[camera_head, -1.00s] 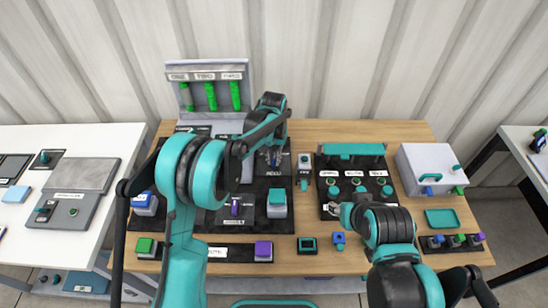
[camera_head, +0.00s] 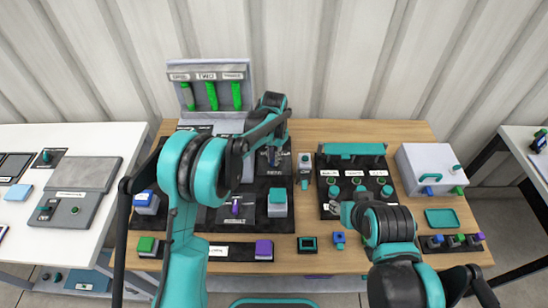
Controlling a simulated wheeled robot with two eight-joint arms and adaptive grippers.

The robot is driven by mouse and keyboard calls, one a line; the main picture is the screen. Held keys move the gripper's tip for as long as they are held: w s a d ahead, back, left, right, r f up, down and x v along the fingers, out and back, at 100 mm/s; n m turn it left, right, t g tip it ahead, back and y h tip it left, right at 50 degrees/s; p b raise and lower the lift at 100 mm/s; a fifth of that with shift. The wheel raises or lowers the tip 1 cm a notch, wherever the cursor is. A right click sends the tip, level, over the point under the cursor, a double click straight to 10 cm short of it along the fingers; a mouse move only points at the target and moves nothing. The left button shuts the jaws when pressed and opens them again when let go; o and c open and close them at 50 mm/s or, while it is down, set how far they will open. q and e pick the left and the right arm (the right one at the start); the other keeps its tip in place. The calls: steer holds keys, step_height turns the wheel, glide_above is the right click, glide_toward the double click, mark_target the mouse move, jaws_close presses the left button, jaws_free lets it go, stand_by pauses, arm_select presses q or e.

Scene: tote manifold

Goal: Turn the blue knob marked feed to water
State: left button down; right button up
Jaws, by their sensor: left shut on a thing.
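My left gripper (camera_head: 273,156) reaches down over the upper right part of a black panel (camera_head: 285,237). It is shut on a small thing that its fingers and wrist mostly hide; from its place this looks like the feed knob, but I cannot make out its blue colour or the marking. My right gripper (camera_head: 334,209) hangs low at the front left of another black panel (camera_head: 325,167). Its fingers are small and partly hidden by its own wrist, so its opening is unclear.
A grey rack with green bars (camera_head: 211,97) stands at the back left. A purple lever (camera_head: 236,206) and a teal-topped block (camera_head: 277,202) are near my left arm. A white box (camera_head: 428,166) and teal tray (camera_head: 443,219) lie right.

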arm_select(q)
steer(key=c, duration=1.5)
jaws_free()
steer(key=shift+c, duration=0.2)
steer(key=shift+r, duration=0.1)
step_height(320, 180, up, 12)
